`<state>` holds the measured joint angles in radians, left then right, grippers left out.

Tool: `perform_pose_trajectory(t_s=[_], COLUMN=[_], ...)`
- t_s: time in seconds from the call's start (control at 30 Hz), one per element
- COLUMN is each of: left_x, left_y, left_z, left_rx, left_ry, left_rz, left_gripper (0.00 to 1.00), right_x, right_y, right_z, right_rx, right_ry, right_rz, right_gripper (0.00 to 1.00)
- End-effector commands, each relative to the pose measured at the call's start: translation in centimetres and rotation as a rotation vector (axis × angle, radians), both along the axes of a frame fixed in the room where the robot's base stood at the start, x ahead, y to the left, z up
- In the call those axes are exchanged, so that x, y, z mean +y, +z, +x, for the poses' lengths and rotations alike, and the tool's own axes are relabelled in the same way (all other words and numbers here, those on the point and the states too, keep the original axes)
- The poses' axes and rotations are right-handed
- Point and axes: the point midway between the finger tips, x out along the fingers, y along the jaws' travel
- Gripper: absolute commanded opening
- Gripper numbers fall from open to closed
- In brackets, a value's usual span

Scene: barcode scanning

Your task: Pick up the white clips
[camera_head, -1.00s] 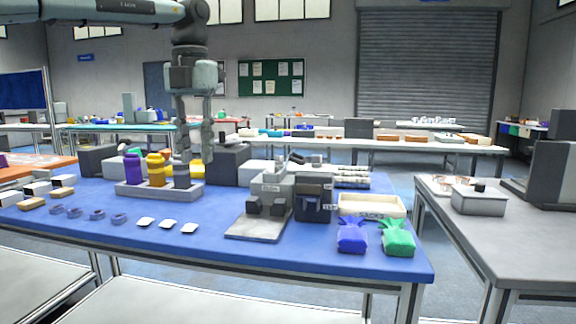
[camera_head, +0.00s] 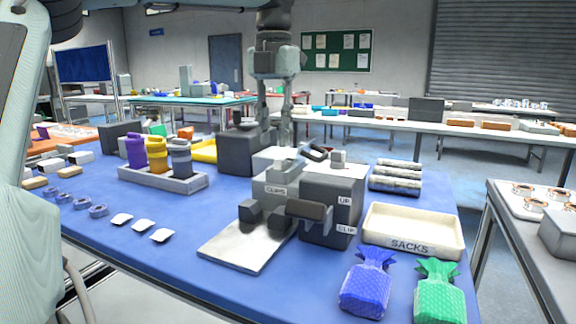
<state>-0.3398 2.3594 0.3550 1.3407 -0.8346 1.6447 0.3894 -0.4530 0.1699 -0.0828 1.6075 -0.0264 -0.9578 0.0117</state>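Three small white clips lie in a slanting row on the blue table: the left one (camera_head: 121,219), the middle one (camera_head: 142,226) and the right one (camera_head: 162,235). They lie apart from each other, with nothing on them. My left gripper (camera_head: 275,142) points down behind the grey labelled machine, well to the right of the clips and farther back. Its two fingers are apart with nothing visible between them; its tips are close to or behind the machine's top edge. My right gripper is not in view.
The grey machine (camera_head: 325,219) with "CLIPS" labels stands mid-table, its pale plate (camera_head: 235,247) in front. Purple, yellow and grey bottles stand in a grey tray (camera_head: 185,186). Several blue-grey rings (camera_head: 98,211) lie left of the clips. The SACKS tray (camera_head: 413,247) is right, behind blue and green sacks.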

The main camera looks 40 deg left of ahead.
Motion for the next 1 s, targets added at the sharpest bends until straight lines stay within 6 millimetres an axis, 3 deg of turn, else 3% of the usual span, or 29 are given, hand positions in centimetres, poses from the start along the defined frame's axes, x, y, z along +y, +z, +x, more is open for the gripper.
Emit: perform_pose_trajectory(t_s=[0.17, 0.33, 0.57, 0.8, 1.0], left_x=[0.0, 0.0, 0.0, 0.0, 0.0], left_y=[-2.0, -4.5, -4.9, -4.8, -4.8], left_z=[0.7, 0.9, 1.0, 1.0, 1.0], left_rx=[0.003, 0.0, -0.002, -0.002, -0.002], left_ry=[-0.001, -0.001, 0.0, 0.001, 0.0], left_rz=[-0.002, -0.002, 0.001, 0.001, 0.001], left_gripper=[0.26, 0.26, 0.26, 0.0, 0.0], right_x=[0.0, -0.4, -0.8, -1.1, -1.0], right_y=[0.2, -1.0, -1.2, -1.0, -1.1], right_z=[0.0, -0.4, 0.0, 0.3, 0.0], right_rx=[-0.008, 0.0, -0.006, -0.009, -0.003], right_ry=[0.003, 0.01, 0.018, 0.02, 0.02], right_rz=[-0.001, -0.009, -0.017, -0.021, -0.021], right_gripper=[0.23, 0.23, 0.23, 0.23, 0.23])
